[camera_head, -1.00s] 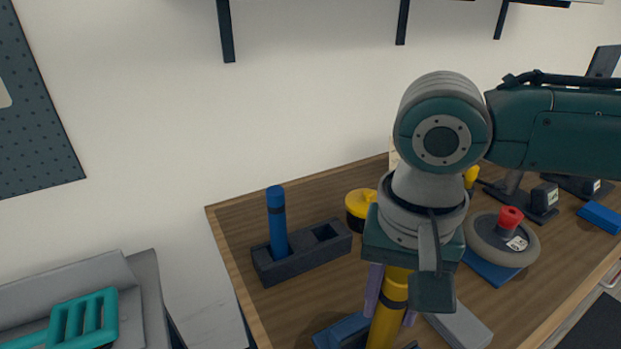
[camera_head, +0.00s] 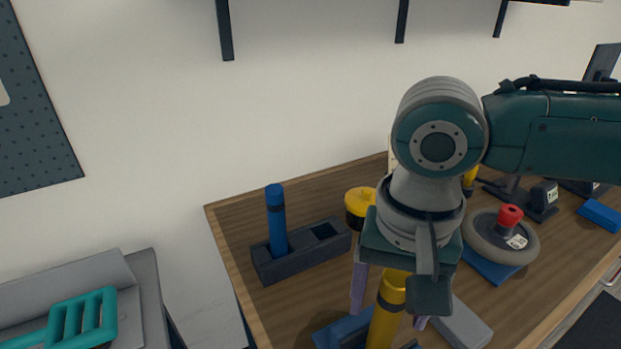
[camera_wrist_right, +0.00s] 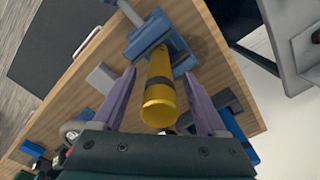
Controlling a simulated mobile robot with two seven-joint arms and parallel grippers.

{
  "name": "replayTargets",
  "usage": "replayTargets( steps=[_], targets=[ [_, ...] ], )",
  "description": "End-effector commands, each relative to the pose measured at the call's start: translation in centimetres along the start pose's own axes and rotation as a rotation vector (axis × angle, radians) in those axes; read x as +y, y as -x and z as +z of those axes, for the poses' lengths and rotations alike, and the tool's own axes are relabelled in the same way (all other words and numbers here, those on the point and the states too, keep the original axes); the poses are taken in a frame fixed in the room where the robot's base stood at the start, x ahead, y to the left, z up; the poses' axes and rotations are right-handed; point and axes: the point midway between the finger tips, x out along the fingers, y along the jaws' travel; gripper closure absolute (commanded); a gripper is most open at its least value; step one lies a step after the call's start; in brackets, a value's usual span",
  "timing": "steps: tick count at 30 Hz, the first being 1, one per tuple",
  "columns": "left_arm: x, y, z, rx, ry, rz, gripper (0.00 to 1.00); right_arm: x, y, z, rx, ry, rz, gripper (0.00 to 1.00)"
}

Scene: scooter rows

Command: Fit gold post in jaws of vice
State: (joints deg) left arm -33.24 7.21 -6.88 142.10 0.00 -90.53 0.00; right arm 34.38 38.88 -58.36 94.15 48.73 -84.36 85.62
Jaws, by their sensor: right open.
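The gold post (camera_head: 386,315), with a dark band, stands about upright at the blue vice (camera_head: 342,330) near the bench's front. In the right wrist view the post (camera_wrist_right: 160,95) runs down to the vice (camera_wrist_right: 148,36), its lower end appearing between the blue jaws. How deep it sits is hidden. My right gripper (camera_head: 388,317) is open. Its purple fingers stand on either side of the post with gaps visible in the right wrist view (camera_wrist_right: 163,98). My left gripper is out of view.
A dark two-hole block (camera_head: 305,262) holds a blue post (camera_head: 277,222) at the back left. A yellow-capped object (camera_head: 360,203) stands behind my gripper. A grey block (camera_head: 465,328) lies right of the vice. A grey disc with a red knob (camera_head: 502,238) is further right.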

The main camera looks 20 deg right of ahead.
Motion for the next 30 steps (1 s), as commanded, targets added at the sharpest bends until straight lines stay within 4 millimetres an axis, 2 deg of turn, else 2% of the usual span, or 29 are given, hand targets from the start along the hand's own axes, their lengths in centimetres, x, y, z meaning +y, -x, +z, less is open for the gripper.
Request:
replayTargets(
  steps=[8, 11, 21, 25, 30],
  targets=[
    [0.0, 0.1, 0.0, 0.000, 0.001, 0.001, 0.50, 0.0, 0.5, 0.0, 0.000, 0.000, 0.000, 0.26],
    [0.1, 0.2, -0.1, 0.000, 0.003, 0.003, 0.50, 0.0, 1.9, 0.0, 0.000, 0.000, -0.001, 0.26],
    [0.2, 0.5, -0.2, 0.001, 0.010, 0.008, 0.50, -0.1, 8.4, 0.0, 0.002, 0.001, -0.003, 0.26],
    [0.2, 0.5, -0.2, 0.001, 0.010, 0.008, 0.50, 0.0, 9.6, 0.0, 0.001, 0.000, -0.001, 0.26],
    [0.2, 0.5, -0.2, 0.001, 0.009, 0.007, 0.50, 0.0, 10.0, 0.0, 0.000, 0.000, 0.001, 0.26]
  ],
)
